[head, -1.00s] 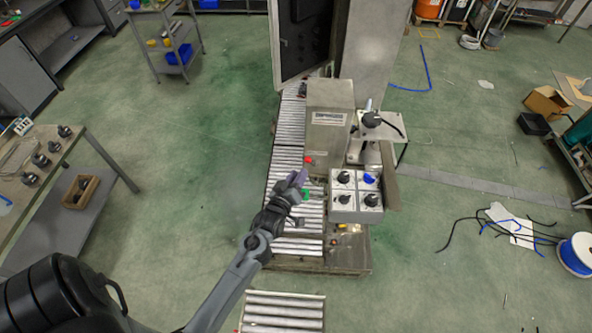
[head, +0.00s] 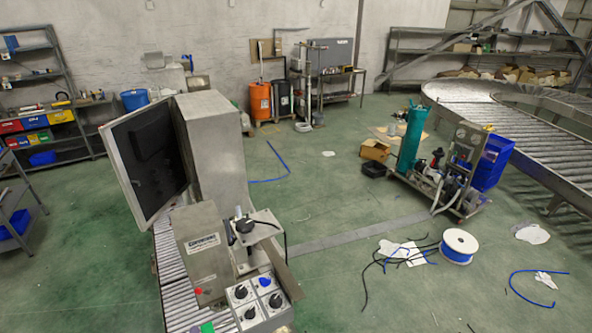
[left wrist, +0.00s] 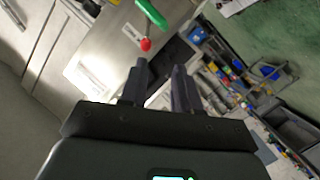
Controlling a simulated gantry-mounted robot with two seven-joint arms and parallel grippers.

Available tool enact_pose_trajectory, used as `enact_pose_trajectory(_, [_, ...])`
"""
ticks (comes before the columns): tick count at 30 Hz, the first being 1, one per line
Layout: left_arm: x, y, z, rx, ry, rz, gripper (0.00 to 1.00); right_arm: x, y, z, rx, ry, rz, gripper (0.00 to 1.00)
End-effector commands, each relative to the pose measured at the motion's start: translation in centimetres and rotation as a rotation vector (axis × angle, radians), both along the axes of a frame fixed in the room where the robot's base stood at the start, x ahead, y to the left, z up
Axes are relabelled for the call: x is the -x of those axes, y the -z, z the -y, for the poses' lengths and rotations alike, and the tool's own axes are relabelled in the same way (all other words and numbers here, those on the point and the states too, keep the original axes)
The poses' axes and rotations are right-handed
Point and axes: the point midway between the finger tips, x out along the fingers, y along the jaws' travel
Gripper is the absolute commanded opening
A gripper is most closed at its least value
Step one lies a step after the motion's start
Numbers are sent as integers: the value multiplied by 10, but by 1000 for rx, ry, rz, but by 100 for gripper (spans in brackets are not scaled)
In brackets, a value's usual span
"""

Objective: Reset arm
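My left gripper (left wrist: 160,66) shows in the left wrist view with its two dark fingers apart and nothing visible between them. Beyond the fingertips are a red knob (left wrist: 145,44) and a green bar-like part (left wrist: 151,13) by a pale metal panel (left wrist: 108,62); I cannot tell how far off they are. Neither arm shows in the head view, and my right gripper is in no view. The head view shows a metal machine housing (head: 205,240) with a red button (head: 198,291), and a green part (head: 207,327) lies at the bottom edge.
A switch box (head: 245,300) with black and blue knobs sits beside a roller conveyor (head: 170,258). A tall cabinet (head: 217,150) has its door (head: 148,155) open. A cable spool (head: 459,246) and loose black cables (head: 385,260) lie on the floor at right. Green floor between is mostly clear.

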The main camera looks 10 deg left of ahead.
Motion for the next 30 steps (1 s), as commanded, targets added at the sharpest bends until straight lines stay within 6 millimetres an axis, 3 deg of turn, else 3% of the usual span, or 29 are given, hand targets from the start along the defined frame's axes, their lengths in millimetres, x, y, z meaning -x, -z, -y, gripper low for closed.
enact_pose_trajectory(5, [34, -23, 28, -84, 138, -73, 32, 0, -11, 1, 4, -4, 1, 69])
enact_pose_trajectory(12, [93, -43, 105, -193, 421, -438, 32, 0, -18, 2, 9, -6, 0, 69])
enact_pose_trajectory(18, [155, -61, 148, -297, 640, -752, 32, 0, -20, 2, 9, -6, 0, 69])
enact_pose_trajectory(24, [198, -71, 157, -361, 768, -971, 32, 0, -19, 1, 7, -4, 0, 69])
enact_pose_trajectory(30, [222, -64, 152, -386, 830, -1110, 32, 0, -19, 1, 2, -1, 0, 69])
